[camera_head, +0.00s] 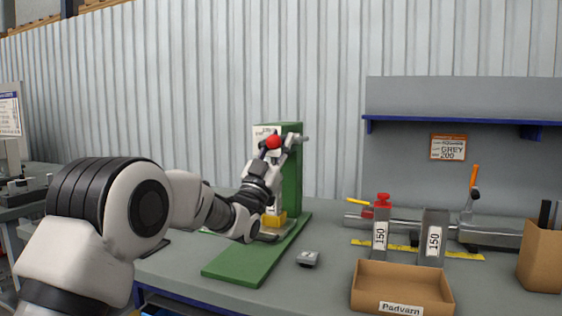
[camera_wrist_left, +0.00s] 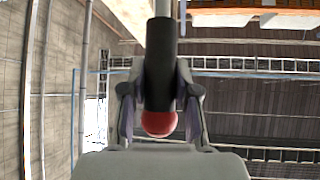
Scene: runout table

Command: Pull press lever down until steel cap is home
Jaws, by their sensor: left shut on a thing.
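The green press (camera_head: 292,165) stands on the bench with its long green base plate (camera_head: 243,269) toward me. Its lever ends in a red ball knob (camera_head: 273,142), high at the front of the press. My left gripper (camera_head: 272,150) is shut on the lever around its black grip, just by the knob. The left wrist view shows the black grip (camera_wrist_left: 160,75) between the two fingers, with the red knob (camera_wrist_left: 159,123) nearest the palm. A yellow block (camera_head: 274,218) sits low in the press. The steel cap cannot be made out behind my arm. My right gripper is not in view.
A small grey metal piece (camera_head: 308,258) lies right of the base plate. An empty cardboard tray (camera_head: 402,290) stands at the front right.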

